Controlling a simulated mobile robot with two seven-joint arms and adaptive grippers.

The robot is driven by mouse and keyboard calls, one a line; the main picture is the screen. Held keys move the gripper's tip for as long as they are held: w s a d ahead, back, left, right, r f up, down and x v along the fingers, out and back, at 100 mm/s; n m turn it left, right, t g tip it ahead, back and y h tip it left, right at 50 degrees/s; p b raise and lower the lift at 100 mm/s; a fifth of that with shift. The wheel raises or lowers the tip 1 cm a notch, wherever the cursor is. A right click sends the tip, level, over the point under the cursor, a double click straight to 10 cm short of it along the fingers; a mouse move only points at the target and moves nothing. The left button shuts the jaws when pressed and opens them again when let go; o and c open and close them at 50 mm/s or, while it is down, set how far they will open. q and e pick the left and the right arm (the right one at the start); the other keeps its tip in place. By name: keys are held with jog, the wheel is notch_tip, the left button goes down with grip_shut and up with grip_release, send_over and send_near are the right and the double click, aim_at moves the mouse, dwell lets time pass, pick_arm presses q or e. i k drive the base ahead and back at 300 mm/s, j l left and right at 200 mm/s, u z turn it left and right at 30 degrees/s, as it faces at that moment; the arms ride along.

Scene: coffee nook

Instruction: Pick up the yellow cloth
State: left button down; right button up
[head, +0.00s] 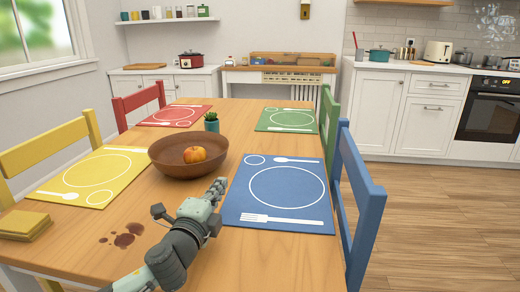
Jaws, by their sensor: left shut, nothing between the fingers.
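The yellow cloth (22,222) lies folded in a small stack at the left front edge of the wooden table. My left gripper (218,186) is above the table near its middle, between the brown bowl and the blue placemat. It is shut and empty, well to the right of the cloth and apart from it. My right gripper is not in view.
Dark stains (124,238) mark the bare wood right of the cloth. Yellow (75,190), blue (260,213), red (150,118) and green (268,123) placemats lie around. Coloured chairs surround the table.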

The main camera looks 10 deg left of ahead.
aim_at(24, 226)
jog(key=k+j, duration=0.1)
jog(key=k, duration=0.8)
jog(key=j, duration=0.05)
